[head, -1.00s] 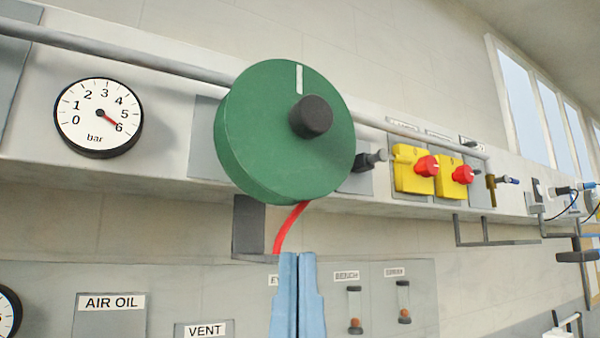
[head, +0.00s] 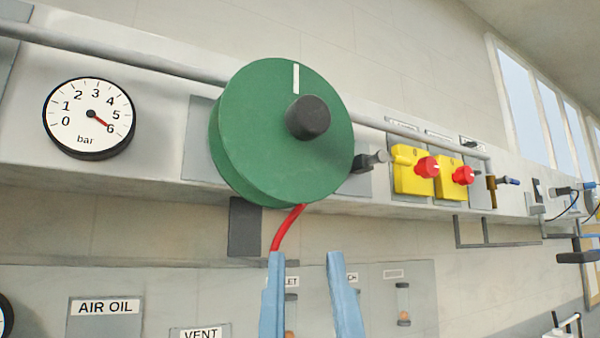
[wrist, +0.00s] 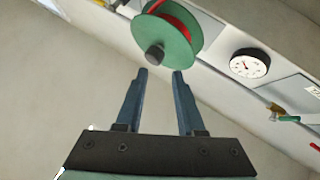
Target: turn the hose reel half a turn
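The green hose reel (head: 255,140) is mounted on the grey wall rail, with a black knob (head: 308,117) standing out from its face. A white mark (head: 296,78) is at the top of the face. A red hose (head: 287,228) hangs from under the reel. My gripper (head: 304,256) is open and empty, below the reel in the head view. In the wrist view my gripper (wrist: 161,72) has its fingers apart, with the reel (wrist: 180,32) and knob (wrist: 155,54) just beyond the tips. I see no contact.
A pressure gauge (head: 88,118) is left of the reel. Two yellow valve blocks with red knobs (head: 427,167) and a dark fitting (head: 370,161) are to its right. A grey pipe (head: 120,52) runs along the rail. A labelled panel (head: 240,300) lies below.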

